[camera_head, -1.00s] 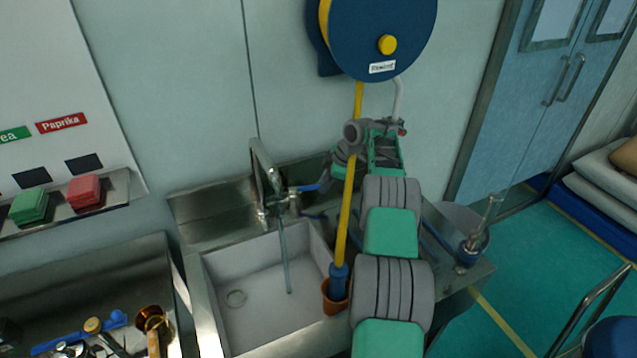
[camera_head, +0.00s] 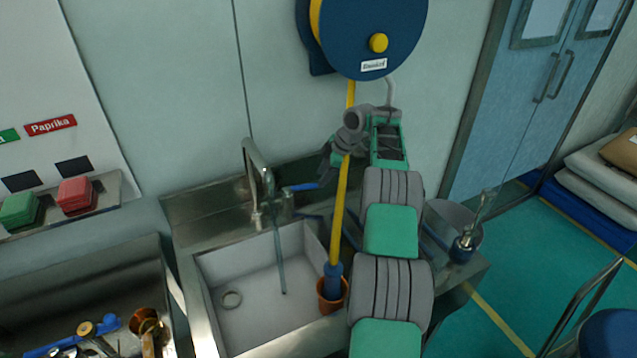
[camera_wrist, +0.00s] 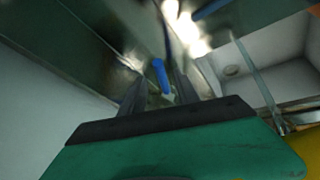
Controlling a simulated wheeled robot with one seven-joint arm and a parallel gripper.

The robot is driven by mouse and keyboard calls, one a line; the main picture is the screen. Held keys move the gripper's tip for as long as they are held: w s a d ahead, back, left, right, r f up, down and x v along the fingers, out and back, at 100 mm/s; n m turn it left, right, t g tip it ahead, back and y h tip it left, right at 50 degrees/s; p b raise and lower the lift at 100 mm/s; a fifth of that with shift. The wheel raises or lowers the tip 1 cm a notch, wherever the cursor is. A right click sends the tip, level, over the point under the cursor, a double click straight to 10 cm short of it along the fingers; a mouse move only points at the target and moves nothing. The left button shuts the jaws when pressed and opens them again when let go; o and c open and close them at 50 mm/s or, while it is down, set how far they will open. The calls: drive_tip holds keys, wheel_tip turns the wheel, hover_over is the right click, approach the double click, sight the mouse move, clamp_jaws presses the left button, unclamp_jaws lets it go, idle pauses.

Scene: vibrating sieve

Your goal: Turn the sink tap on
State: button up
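The sink tap (camera_head: 259,172) is a metal curved spout at the back of the sink (camera_head: 240,318). A thin bluish strand hangs from its mouth into the basin; I cannot tell for sure that it is water. A blue lever (camera_head: 302,187) sticks out to the right of the tap. My gripper (camera_head: 325,170) is just right of and above the lever, pointing down and left. In the wrist view, my gripper (camera_wrist: 157,85) has two dark fingers apart, with the blue lever (camera_wrist: 161,76) seen between and beyond them. Contact cannot be told.
A yellow hose (camera_head: 341,210) runs down from the blue reel (camera_head: 372,35) into a brown pot (camera_head: 331,298), close beside my arm. The wall is behind the tap. A second basin (camera_head: 75,285) with tools lies to the left.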

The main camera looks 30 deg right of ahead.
drive_tip(key=v, duration=0.3)
drive_tip(key=shift+s+r+p, duration=0.1)
drive_tip(key=shift+r+p, duration=0.1)
drive_tip(key=shift+p, duration=0.1)
drive_tip(key=shift+c, duration=0.5)
